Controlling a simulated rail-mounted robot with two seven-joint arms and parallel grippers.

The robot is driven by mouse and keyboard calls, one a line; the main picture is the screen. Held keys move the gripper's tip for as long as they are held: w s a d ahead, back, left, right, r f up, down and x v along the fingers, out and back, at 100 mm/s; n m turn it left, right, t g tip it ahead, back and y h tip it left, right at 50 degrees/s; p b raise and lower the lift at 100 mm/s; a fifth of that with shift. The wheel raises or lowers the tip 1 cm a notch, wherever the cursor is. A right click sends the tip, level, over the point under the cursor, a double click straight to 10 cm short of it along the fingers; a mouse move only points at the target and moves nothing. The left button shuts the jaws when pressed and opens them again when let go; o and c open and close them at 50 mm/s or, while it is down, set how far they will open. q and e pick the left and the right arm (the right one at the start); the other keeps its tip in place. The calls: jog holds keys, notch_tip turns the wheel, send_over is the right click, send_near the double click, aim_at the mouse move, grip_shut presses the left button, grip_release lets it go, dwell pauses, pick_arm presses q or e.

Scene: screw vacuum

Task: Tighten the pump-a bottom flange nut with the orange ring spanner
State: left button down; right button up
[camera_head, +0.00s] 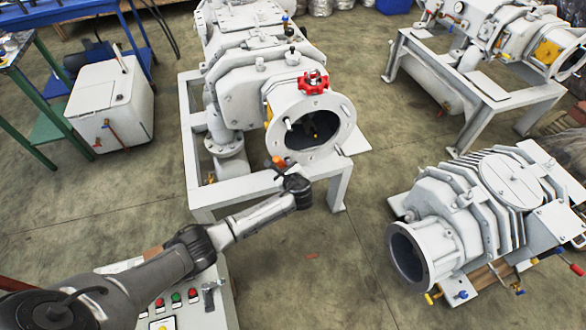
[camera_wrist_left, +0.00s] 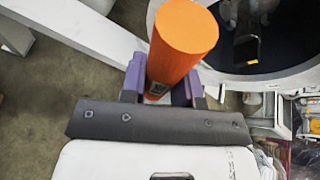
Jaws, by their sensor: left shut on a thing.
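The pump with the red handwheel (camera_head: 313,83) stands on a white frame in the middle of the head view. Its large round end flange (camera_head: 345,121) faces me. My left gripper (camera_head: 287,173) is just below and left of the flange's lower edge. In the left wrist view, its purple fingers (camera_wrist_left: 164,94) are shut on the orange spanner handle (camera_wrist_left: 184,35), whose round end points up at the camera. The orange handle also shows in the head view (camera_head: 278,161). The spanner's ring end and the bottom flange nut cannot be made out. My right gripper is not in view.
The pump's white frame (camera_head: 340,187) is close to my left gripper. A grey finned pump (camera_head: 450,215) sits on the floor at right. A control panel (camera_head: 183,302) with buttons is at the bottom. A white cabinet (camera_head: 105,105) stands at left.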

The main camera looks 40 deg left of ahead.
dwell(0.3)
pick_arm(q)
jog(key=shift+r, duration=0.1)
jog(key=shift+p, duration=0.6)
jog(key=shift+w+a, duration=0.15)
jog(key=shift+a, duration=0.1)
jog(key=w+a, duration=0.1)
jog(key=a+b, duration=0.1)
jog(key=w+a, duration=0.1)
jog(key=a, duration=0.1)
jog(key=shift+w, duration=0.35)
jog(key=shift+a, duration=0.1)
dwell(0.6)
dwell(0.5)
